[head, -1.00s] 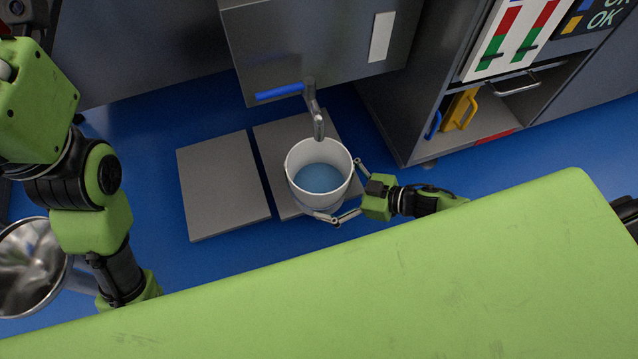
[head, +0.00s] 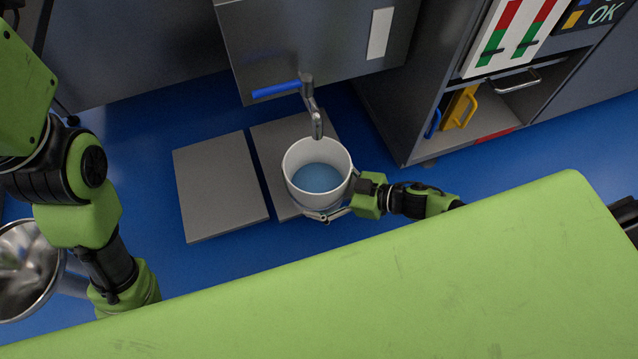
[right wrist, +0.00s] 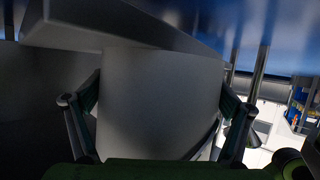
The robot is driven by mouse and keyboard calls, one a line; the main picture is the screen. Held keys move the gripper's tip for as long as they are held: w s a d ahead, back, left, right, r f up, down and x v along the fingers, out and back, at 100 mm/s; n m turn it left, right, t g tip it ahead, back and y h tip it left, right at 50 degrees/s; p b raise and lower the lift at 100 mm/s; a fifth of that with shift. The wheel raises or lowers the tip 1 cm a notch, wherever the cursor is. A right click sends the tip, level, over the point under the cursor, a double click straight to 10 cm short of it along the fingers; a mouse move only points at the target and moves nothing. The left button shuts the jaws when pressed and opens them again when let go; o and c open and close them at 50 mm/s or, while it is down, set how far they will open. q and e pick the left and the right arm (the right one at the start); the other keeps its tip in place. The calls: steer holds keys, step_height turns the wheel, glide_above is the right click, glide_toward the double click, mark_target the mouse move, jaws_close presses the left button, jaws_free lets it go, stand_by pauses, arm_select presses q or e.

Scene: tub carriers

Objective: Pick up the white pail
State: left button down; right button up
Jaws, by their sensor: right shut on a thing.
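The white pail (head: 318,152) stands upright on the right-hand grey slab, below a metal tap (head: 314,116) with a blue lever. Blue liquid shows inside it. My right gripper (head: 338,200) reaches in from the right with its fingers around the pail's side and is shut on it. In the right wrist view the pail's wall (right wrist: 158,100) fills the space between the fingers. My left arm (head: 95,215) hangs at the left; its gripper fingers are hidden.
A second grey slab (head: 220,187) lies bare to the left. A metal funnel-like vessel (head: 28,265) is at the lower left. A cabinet (head: 400,130) with yellow and blue handles stands to the right. My green body covers the front.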

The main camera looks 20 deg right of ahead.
steer(key=shift+r, duration=0.3)
